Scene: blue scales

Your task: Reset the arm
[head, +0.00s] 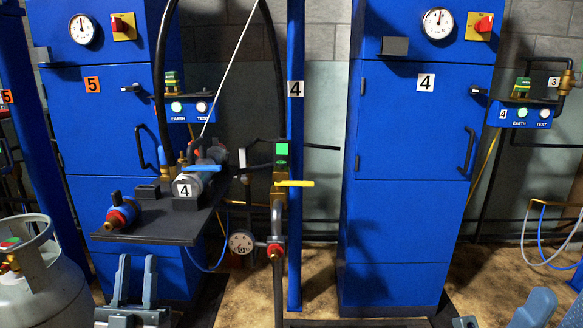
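My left gripper (137,265) is at the bottom left in the head view, its two grey fingers pointing up with a gap between them. It is open and nothing shows between the fingers. It is in front of and below the dark shelf with the scale fittings. My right gripper (535,309) shows only in part at the bottom right edge, as blue-grey pieces. Its fingertips cannot be made out clearly, so its opening cannot be told. Neither gripper is seen touching anything.
A grey gas cylinder (45,275) stands close left of my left gripper. The dark shelf (160,228) bears a blue-and-red fitting (123,212). A blue post (295,200) and blue cabinets (405,215) stand behind. Hoses hang at right. Bare floor (320,285) shows between.

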